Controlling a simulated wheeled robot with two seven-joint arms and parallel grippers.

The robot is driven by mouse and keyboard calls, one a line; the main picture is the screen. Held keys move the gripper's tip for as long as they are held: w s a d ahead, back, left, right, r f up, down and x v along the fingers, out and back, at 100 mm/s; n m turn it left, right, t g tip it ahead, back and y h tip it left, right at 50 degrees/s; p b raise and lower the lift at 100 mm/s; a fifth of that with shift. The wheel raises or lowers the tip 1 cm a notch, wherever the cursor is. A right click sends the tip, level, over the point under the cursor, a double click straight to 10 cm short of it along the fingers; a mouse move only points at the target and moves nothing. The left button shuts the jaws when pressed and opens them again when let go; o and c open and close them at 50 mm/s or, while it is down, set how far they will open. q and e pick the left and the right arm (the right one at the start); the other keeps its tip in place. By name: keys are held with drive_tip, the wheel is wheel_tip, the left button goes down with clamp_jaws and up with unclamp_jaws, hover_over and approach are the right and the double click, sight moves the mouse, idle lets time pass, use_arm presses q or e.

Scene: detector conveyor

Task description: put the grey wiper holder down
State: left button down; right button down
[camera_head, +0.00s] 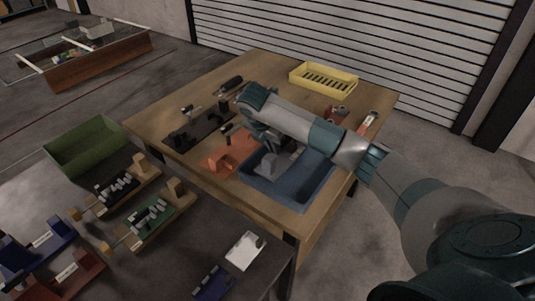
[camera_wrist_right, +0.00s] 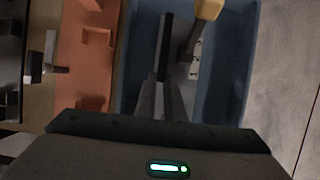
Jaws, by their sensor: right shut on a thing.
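My right arm reaches over the wooden table from the right in the head view. My right gripper (camera_head: 266,146) points down above the blue tray (camera_head: 305,192), shut on the grey wiper holder (camera_head: 270,164). The holder is low, inside the tray's outline; I cannot tell whether it touches the tray floor. In the wrist view, the gripper (camera_wrist_right: 163,88) is over the blue tray (camera_wrist_right: 232,70), and the dark, narrow piece between the fingers is hard to make out. My left gripper is not in view.
An orange fixture (camera_head: 222,160) lies left of the tray, and a black fixture (camera_head: 196,132) lies beyond it. A yellow basket (camera_head: 323,78) stands at the table's back. A green bin (camera_head: 84,148) and a dark bench (camera_head: 205,250) with several trays are at the left and front.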

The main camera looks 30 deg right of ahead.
drive_tip(key=shift+w+a+f, duration=0.2)
drive_tip(key=shift+w+f, duration=0.05)
drive_tip(key=shift+w, duration=0.35)
drive_tip(key=shift+w+a+f, duration=0.15)
drive_tip(key=shift+w+f, duration=0.4)
drive_tip(key=shift+w, duration=0.25)
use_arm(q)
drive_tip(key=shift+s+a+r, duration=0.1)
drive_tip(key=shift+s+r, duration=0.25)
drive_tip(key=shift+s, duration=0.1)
use_arm(e)
drive_tip(key=shift+s, duration=0.1)
drive_tip(key=shift+f+p, duration=0.55)
drive_tip(key=shift+p, duration=0.1)
drive_tip(key=shift+f+p, duration=0.5)
drive_tip(key=shift+f, duration=0.95)
drive_tip(key=c, duration=1.8)
unclamp_jaws()
drive_tip(key=shift+c, duration=0.2)
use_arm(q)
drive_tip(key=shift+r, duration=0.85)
use_arm(e)
drive_tip(key=shift+a+r, duration=0.1)
drive_tip(key=shift+r, duration=0.05)
